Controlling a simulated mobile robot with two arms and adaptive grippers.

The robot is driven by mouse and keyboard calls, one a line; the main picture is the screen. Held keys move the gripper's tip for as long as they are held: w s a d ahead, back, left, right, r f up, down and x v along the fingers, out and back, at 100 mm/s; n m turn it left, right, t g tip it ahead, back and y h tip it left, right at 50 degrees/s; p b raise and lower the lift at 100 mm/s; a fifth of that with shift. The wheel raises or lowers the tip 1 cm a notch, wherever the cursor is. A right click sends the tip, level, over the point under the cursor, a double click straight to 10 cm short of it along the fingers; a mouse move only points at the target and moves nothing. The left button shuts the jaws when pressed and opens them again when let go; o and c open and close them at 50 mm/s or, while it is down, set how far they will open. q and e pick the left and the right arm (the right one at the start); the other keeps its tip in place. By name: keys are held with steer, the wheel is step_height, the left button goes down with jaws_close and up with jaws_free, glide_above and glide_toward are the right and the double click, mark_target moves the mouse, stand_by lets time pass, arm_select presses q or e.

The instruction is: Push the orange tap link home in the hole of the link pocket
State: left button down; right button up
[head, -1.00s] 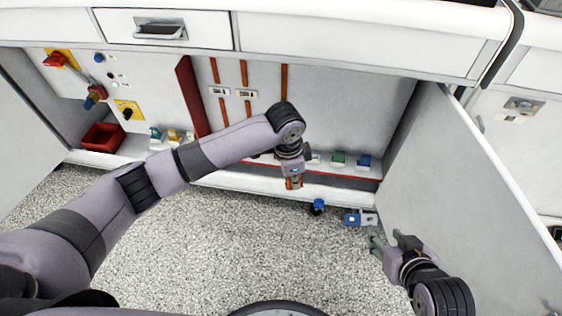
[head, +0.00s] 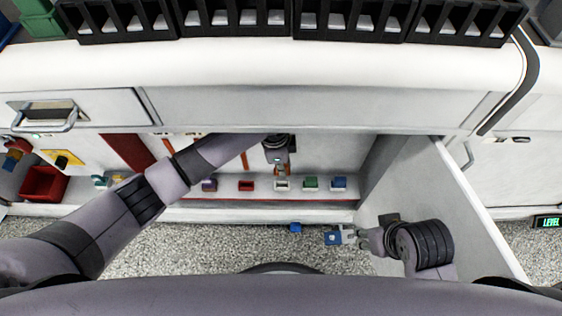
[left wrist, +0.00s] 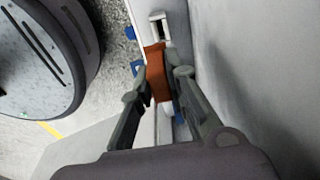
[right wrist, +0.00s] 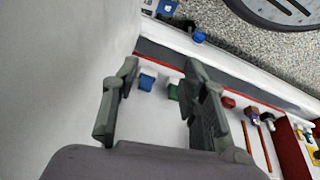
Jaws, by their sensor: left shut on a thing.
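My left gripper (left wrist: 158,85) is shut on the orange tap link (left wrist: 157,70), which shows between its two fingers in the left wrist view. In the head view, the left gripper (head: 280,163) holds the link (head: 280,170) just above a whitish block (head: 282,185) on the cabinet ledge, seemingly the link pocket. In the left wrist view, a white piece with a dark slot (left wrist: 158,27) lies past the link's end. I cannot tell whether link and pocket touch. My right gripper (right wrist: 160,80) is open and empty; in the head view it is low at the right (head: 362,238).
Red (head: 246,186), green (head: 311,183) and blue (head: 339,183) blocks line the ledge. A red bin (head: 44,183) is at the left. The open cabinet door (head: 455,200) stands at the right. A blue-and-white item (head: 334,238) is near my right gripper.

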arm_select(q)
steer(key=shift+w, duration=0.3)
arm_select(e)
steer(key=shift+w, duration=0.25)
arm_select(q)
steer(key=shift+r+p, duration=0.15)
steer(key=shift+p, duration=0.45)
step_height(320, 180, down, 3)
steer(key=shift+f+b, duration=0.1)
steer(key=shift+b, duration=0.9)
steer(key=shift+f, duration=0.4)
steer(key=shift+f+b, duration=0.75)
steer(key=shift+f, duration=0.3)
arm_select(e)
steer(key=shift+w+a+f+t, duration=0.2)
steer(key=shift+w+f+t, duration=0.15)
steer(key=shift+w, duration=0.3)
steer(key=shift+w+a+f+t, duration=0.2)
steer(key=shift+w+f+t, duration=0.1)
steer(key=shift+w, duration=0.3)
